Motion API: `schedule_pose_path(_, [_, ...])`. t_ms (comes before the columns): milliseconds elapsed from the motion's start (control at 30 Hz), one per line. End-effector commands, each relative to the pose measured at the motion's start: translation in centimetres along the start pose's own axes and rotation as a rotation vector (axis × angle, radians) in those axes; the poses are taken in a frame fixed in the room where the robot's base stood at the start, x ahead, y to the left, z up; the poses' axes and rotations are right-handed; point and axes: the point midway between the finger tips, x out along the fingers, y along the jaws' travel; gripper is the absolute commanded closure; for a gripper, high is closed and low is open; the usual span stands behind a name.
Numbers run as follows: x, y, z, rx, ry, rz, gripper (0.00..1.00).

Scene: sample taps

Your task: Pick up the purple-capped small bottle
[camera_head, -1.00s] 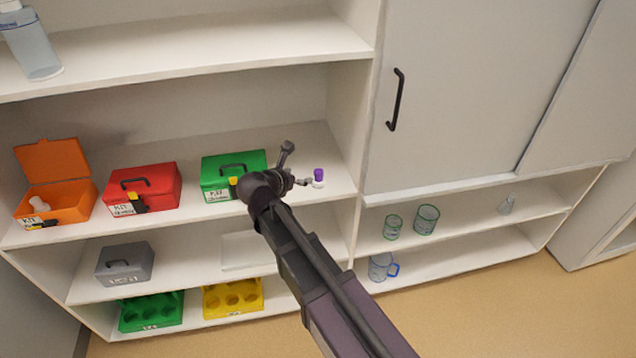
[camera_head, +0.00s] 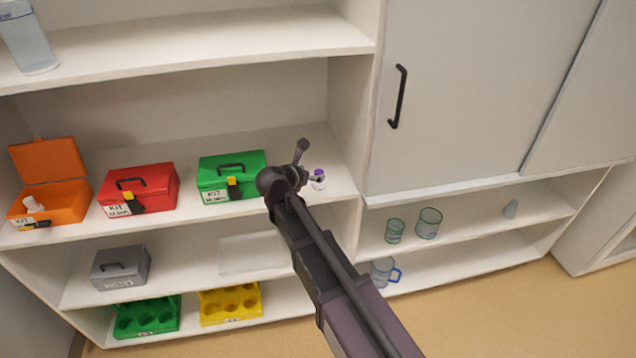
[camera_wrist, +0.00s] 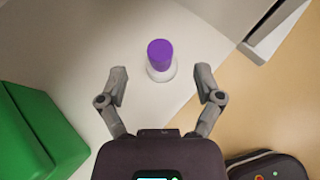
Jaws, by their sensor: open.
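The small bottle with the purple cap (camera_head: 318,173) stands upright on the middle shelf, right of the green box. In the wrist view the purple-capped bottle (camera_wrist: 160,60) is just ahead of the gap between my fingertips, near its middle, with its clear or whitish body around the cap. My gripper (camera_wrist: 161,80) is open and empty, one finger to each side and slightly short of the bottle. In the head view my gripper (camera_head: 309,165) is close to the bottle and partly overlaps it. I see no finger touching it.
The closed green box (camera_head: 232,176) stands left of my gripper, and it fills the left of the wrist view (camera_wrist: 40,135). A red box (camera_head: 140,190) and an open orange box (camera_head: 50,165) stand farther left. The shelf's side wall (camera_head: 350,120) rises close on the right.

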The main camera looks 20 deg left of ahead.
Motion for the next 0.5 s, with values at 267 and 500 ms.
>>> schedule_pose_path(267, [2.2, 0.1, -0.5, 0.001, 0.000, -0.001, 0.16])
schedule_pose_path(500, [4.7, 0.1, -0.6, 0.001, 0.001, -0.001, 0.16])
